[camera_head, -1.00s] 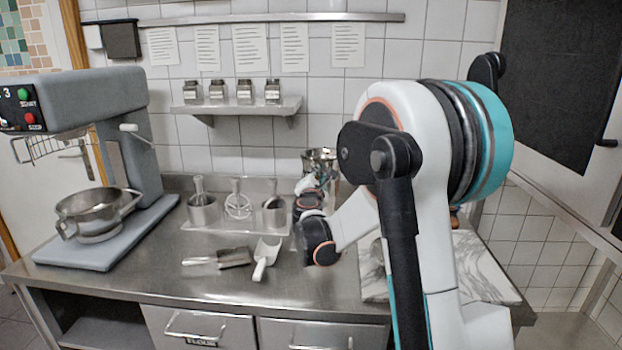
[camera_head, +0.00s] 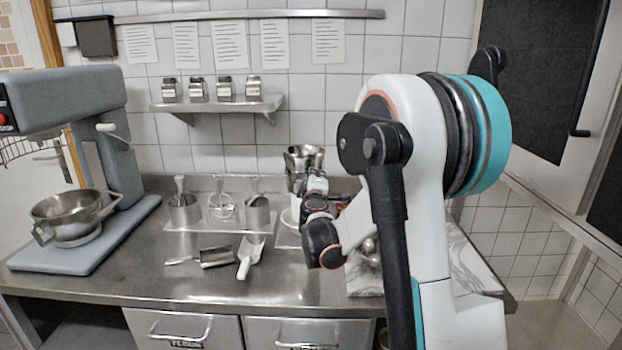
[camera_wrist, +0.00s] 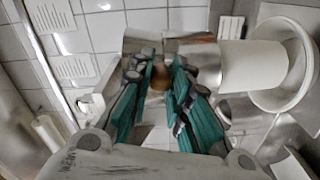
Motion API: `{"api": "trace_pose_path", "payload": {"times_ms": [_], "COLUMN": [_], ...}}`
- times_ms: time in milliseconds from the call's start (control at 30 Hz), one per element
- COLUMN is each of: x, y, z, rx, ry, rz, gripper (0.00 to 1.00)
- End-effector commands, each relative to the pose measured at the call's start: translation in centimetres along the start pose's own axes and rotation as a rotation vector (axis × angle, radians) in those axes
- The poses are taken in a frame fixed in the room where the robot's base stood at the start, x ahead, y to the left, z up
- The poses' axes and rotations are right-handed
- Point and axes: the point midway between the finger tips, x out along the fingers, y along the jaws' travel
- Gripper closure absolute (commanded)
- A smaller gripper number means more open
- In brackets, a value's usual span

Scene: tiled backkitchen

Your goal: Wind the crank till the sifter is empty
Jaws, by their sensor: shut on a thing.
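The sifter (camera_head: 304,156) is a shiny metal cup standing upright at the back of the counter, partly behind my wrist. It also shows as bare metal in the wrist view (camera_wrist: 190,43). My gripper (camera_wrist: 160,82) is shut on a small brown knob (camera_wrist: 159,75), which looks like the crank's handle; its teal fingers hide most of it. In the head view my gripper (camera_head: 316,182) is just in front of the sifter. Below the sifter is a white bowl (camera_wrist: 296,88). A white column (camera_wrist: 252,68) spans between them; I cannot tell whether it is flour. The sifter's inside is hidden.
A marble board (camera_head: 470,262) lies at the right, partly behind my arm. Several utensils stand at the back; a grey mixer (camera_head: 75,115) is at the left.

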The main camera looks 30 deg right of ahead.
Motion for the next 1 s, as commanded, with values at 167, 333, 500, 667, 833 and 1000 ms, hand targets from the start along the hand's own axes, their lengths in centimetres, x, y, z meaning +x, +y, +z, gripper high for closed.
{"api": "trace_pose_path", "payload": {"times_ms": [167, 333, 500, 667, 833, 1000], "x": [0.0, 0.0, 0.0, 0.0, 0.0, 0.0], "y": [-0.5, -0.8, -0.9, -1.0, -1.0, -1.0], "z": [0.7, 1.1, 1.3, 1.4, 1.4, 1.4], "rx": [0.126, 0.214, 0.266, 0.289, 0.294, 0.294], "ry": [0.001, 0.005, 0.006, 0.007, 0.007, 0.007], "rz": [0.0, 0.0, 0.0, 0.0, 0.0, 0.0], "gripper": [1.0, 1.0, 1.0, 1.0, 1.0, 1.0]}}
